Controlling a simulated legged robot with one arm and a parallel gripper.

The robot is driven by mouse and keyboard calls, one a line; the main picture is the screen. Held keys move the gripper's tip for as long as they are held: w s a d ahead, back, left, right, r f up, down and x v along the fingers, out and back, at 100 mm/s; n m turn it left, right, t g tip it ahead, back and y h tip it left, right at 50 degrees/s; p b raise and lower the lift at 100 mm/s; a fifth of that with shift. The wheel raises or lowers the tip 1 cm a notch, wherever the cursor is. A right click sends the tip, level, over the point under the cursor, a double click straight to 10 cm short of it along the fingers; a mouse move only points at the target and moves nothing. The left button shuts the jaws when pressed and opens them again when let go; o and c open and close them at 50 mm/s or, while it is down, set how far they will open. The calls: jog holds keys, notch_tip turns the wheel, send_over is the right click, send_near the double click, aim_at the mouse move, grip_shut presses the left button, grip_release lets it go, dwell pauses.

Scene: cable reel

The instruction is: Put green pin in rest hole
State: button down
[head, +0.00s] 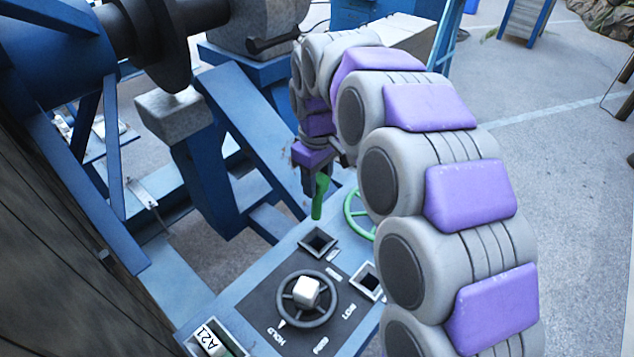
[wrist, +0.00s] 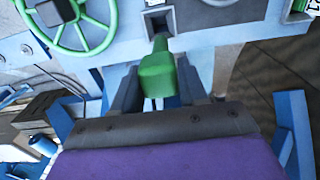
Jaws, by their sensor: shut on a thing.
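The green pin (head: 319,195) hangs from my gripper (head: 310,178) above the blue panel. In the wrist view the pin (wrist: 157,74) sits between the two dark fingers of my gripper (wrist: 157,92), which are shut on it. Its thin end points toward a square hole (wrist: 158,22). In the head view that dark square hole (head: 318,241) lies below the pin, and the pin is apart from it. A second square hole (head: 367,280) lies to the right. The small labels beside the holes are too small to read, so I cannot tell which is the rest hole.
A dark handwheel (head: 307,299) with a pale hub sits on the panel, near the words HOLD and LOW. A green handwheel (head: 359,214) stands right of the pin. A socket with an A21 tag (head: 209,341) is at lower left. Blue reel supports (head: 212,170) stand to the left.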

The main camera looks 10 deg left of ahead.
jog(key=shift+r+p, duration=2.65)
jog(key=shift+r, duration=2.35)
